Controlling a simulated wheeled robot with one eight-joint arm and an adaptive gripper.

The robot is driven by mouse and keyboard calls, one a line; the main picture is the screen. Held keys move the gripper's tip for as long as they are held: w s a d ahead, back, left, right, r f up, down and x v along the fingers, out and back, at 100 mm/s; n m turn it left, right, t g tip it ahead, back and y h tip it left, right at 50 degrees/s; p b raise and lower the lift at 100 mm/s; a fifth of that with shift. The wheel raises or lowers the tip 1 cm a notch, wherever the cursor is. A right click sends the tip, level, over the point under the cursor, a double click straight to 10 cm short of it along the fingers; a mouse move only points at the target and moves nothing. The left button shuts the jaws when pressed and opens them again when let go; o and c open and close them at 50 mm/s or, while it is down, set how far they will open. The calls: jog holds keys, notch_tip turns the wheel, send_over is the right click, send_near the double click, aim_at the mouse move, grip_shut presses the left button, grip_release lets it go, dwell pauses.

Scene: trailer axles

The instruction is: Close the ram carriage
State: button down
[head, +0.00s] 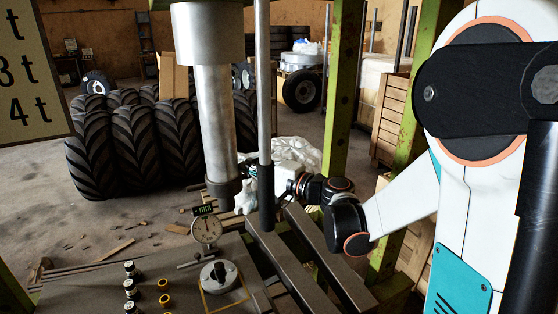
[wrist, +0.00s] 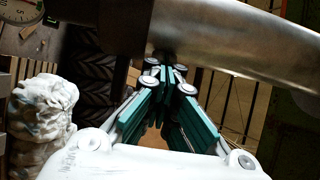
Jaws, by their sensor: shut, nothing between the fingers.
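The ram (head: 218,125) hangs as a grey metal cylinder from a wider housing (head: 207,35), with a darker collar at its lower end. In the wrist view a shiny metal cylinder, which looks like the ram (wrist: 235,45), crosses the top of the picture. My gripper (head: 246,172) is beside the lower part of the ram, partly hidden behind a thin upright rod. In the wrist view its teal fingers (wrist: 165,76) are together and empty, with the tips close to the cylinder. I cannot tell whether they touch it.
Dark steel beams (head: 290,262) lie under my wrist. Green posts (head: 343,90) stand close to my arm. Large tyres (head: 130,145) and white wrapped material (head: 305,150) are behind.

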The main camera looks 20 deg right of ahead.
aim_at(235, 171)
jog(key=a, duration=0.5)
jog(key=shift+s+a, duration=0.1)
jog(key=shift+a, duration=0.05)
